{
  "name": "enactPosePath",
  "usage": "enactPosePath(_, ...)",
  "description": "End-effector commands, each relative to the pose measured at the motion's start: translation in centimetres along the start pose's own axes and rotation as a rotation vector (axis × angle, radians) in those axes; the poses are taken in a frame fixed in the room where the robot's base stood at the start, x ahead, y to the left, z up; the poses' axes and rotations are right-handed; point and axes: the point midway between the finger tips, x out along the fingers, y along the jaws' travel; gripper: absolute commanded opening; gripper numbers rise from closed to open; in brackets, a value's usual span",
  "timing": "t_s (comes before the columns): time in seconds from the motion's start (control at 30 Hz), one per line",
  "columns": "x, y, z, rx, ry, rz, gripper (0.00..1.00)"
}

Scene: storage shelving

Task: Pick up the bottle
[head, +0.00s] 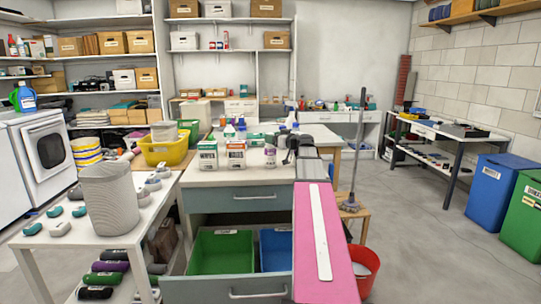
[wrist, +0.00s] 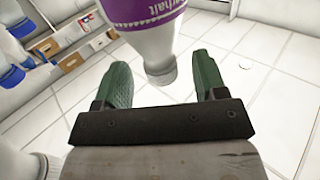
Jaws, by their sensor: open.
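A white bottle with a purple label (wrist: 155,45) shows at the top middle of the wrist view, its narrow end between the green fingers of my gripper (wrist: 162,72). The fingers are apart, with a visible gap on each side of the bottle. In the head view the purple-labelled bottle (head: 270,157) stands on the counter, just left of my dark gripper (head: 289,150). Part of the gripper is hidden behind my pink arm there.
White and green containers (head: 208,156) and an orange-labelled one (head: 236,155) stand left on the counter (head: 225,177). An open drawer holds green (head: 220,252) and blue bins (head: 276,249).

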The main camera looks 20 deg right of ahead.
Motion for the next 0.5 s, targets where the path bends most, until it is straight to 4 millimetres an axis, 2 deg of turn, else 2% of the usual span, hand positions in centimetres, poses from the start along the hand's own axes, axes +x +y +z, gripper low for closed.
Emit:
enactPosePath(0.23,3.6,0.1,0.4,0.001,0.0,-0.001,0.65)
enactPosePath(0.5,4.0,0.0,0.4,0.001,0.0,0.0,0.65)
